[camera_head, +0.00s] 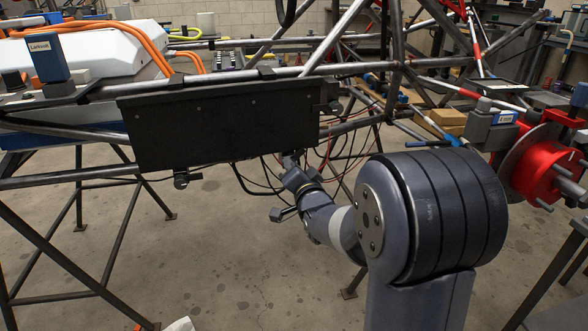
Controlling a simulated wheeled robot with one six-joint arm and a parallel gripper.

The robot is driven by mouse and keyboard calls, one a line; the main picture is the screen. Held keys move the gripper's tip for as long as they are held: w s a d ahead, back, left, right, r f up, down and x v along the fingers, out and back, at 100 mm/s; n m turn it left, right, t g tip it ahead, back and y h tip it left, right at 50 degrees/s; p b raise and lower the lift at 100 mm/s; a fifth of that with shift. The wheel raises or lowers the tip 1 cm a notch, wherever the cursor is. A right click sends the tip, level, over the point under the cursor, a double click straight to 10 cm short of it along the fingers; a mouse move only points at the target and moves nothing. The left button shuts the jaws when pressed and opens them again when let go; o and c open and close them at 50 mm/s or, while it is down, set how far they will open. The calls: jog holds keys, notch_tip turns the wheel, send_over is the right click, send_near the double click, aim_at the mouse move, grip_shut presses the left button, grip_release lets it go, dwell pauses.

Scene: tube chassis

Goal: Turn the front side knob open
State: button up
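A black rectangular panel (225,120) is set on the side of the tube chassis. A small dark knob or latch (332,107) sits at the panel's right edge. A similar knob (182,179) hangs below its lower left edge. I cannot tell for certain which one is the front side knob. My arm reaches up and left from the lower right. My gripper (289,160) is at the panel's lower right edge, below and left of the right-edge knob. Its fingers are too small and partly hidden, so their opening and any contact are unclear.
Chassis tubes (60,180) run around the panel, and thin loose cables (345,150) hang behind my wrist. A red hub with a disc (545,165) stands at the right. Stand legs (75,265) rise at the left. The concrete floor (225,255) below the panel is mostly clear.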

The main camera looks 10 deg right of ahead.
jog(key=shift+f+m+p, duration=0.15)
jog(key=shift+m+p, duration=0.15)
jog(key=shift+m, duration=3.8)
jog(key=shift+d, duration=0.1)
jog(key=o, duration=1)
jog(key=shift+c, duration=0.2)
jog(key=s+p, duration=0.2)
jog(key=s, duration=0.8)
jog(key=shift+s+d+p, duration=0.3)
jog(key=shift+s+p, duration=0.1)
